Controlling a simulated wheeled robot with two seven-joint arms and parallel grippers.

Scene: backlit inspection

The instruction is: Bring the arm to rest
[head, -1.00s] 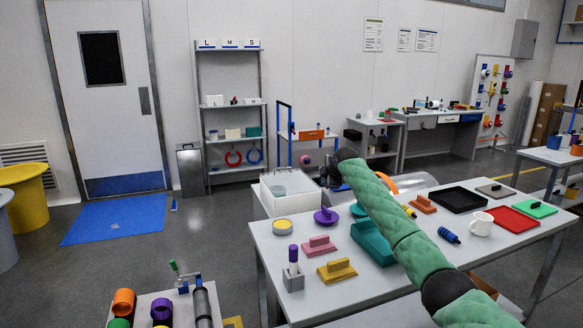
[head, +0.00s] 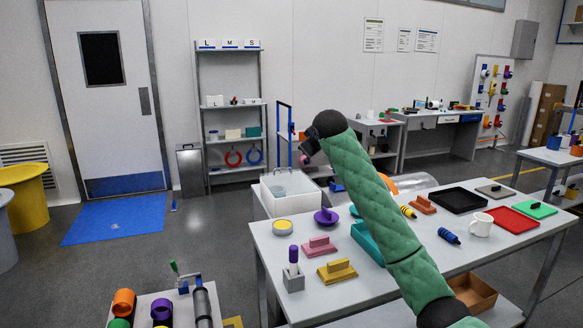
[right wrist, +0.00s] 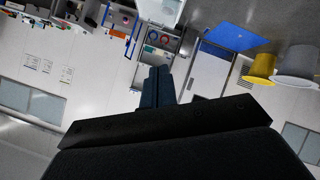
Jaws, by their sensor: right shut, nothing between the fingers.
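My right arm, in a green quilted sleeve (head: 372,195), rises from the lower right of the head view across the white table. My right gripper (head: 308,146) is at its upper end, raised above the table's far side. In the right wrist view the two dark fingers (right wrist: 156,86) lie together, shut, with nothing held between them. My left gripper is not in view.
A cardboard box (head: 474,292) sits lower right.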

